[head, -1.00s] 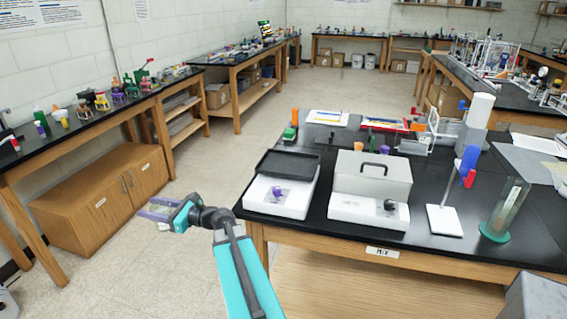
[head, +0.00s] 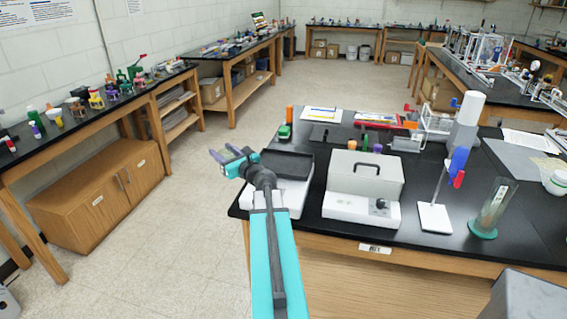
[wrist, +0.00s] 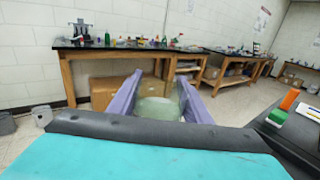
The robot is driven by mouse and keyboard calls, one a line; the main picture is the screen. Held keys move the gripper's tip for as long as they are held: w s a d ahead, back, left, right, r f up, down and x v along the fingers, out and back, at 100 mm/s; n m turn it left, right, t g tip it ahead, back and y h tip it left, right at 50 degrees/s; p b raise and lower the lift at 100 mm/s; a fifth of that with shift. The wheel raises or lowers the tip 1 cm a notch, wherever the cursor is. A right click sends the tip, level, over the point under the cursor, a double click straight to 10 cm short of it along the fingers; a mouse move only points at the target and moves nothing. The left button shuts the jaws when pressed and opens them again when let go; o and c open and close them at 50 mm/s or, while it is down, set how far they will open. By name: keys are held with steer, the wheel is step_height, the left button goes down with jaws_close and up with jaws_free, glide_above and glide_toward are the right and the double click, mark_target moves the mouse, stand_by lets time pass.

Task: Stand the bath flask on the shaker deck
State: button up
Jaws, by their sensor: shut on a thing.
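My gripper (head: 220,157) has purple fingers and is raised left of the bench, near the black-topped shaker. In the wrist view, the fingers (wrist: 160,78) are shut on a clear, pale green glass thing, which looks like the bath flask (wrist: 158,109). Its lower part is hidden by my wrist, and I cannot make it out in the head view. The shaker is a white box with a flat black rimmed deck (head: 292,164) on the left front of the bench. My arm hides part of its left side and front.
A grey lidded box with a handle (head: 364,175) stands right of the shaker. Further right are a stand with a white base (head: 434,217) and a tall glass cylinder (head: 491,208). A green and orange item (head: 285,130) stands behind the shaker. Open floor lies left of the bench.

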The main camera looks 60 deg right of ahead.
steer(key=s+d+r+m+g+h+p, duration=0.1)
steer(key=s+d+r+m+g+h, duration=0.1)
steer(key=s+d, duration=0.5)
steer(key=s+d+r+m+g+h+p, duration=0.1)
steer(key=s+d+r+h, duration=0.4)
steer(key=d, duration=0.5)
steer(key=shift+s+d+r+m+g+p, duration=0.4)
steer(key=shift+s+r+m+g, duration=0.2)
steer(key=shift+s+r+m, duration=0.5)
steer(key=shift+f, duration=0.2)
steer(key=b, duration=0.1)
glide_above(282, 160)
step_height(282, 160, down, 6)
steer(key=shift+f, duration=0.15)
steer(key=shift+f, duration=1.8)
steer(key=shift+f+b, duration=0.2)
steer(key=shift+b, duration=0.15)
steer(key=o, duration=1.1)
steer(key=shift+r, duration=0.2)
